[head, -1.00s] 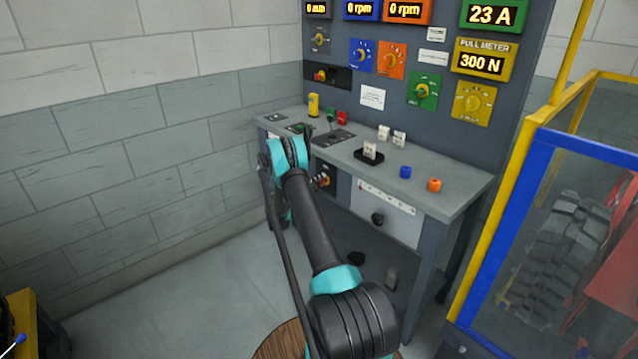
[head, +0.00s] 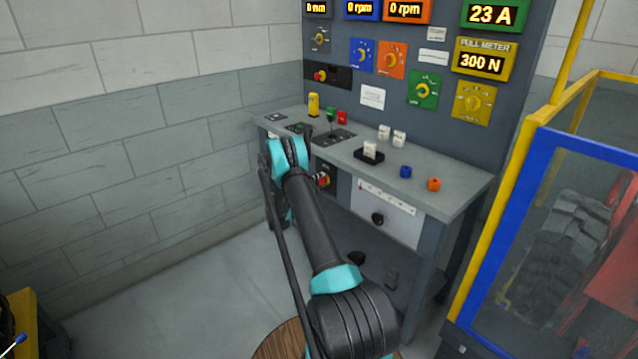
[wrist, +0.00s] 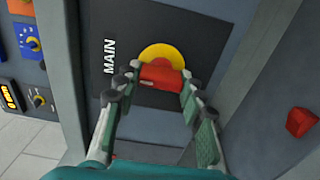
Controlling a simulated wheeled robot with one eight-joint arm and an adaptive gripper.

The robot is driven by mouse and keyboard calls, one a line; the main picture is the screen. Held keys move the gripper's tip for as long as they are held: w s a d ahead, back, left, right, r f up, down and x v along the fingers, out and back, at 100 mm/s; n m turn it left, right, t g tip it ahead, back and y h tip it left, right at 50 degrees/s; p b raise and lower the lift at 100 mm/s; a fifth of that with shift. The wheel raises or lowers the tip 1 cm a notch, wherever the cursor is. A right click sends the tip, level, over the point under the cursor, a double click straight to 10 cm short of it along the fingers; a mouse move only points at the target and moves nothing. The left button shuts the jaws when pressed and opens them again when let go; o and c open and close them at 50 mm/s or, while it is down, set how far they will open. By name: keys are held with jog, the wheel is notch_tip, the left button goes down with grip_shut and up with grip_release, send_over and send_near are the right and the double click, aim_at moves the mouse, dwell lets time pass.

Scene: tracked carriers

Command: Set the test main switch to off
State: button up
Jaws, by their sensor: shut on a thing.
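In the wrist view, a red switch handle (wrist: 162,76) sits on a round yellow plate (wrist: 163,54). The plate is on a dark panel (wrist: 125,22) with the word MAIN (wrist: 109,56) beside it, running up the picture. My gripper (wrist: 160,80) is shut on the red handle, one finger at each end. The handle lies roughly crosswise in this view, and its position marks are not readable. In the head view, my arm bends down at the left end of the bench and my gripper is hidden.
The bench top (head: 440,190) holds several knobs and small blocks. The upright panel (head: 345,100) has dials and lit readouts. In the wrist view, a red block (wrist: 300,122) sits right of my gripper.

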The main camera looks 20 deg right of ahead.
jog(key=shift+a, duration=0.1)
jog(key=o, duration=1.2)
jog(key=shift+c, duration=0.2)
jog(key=v, duration=1.2)
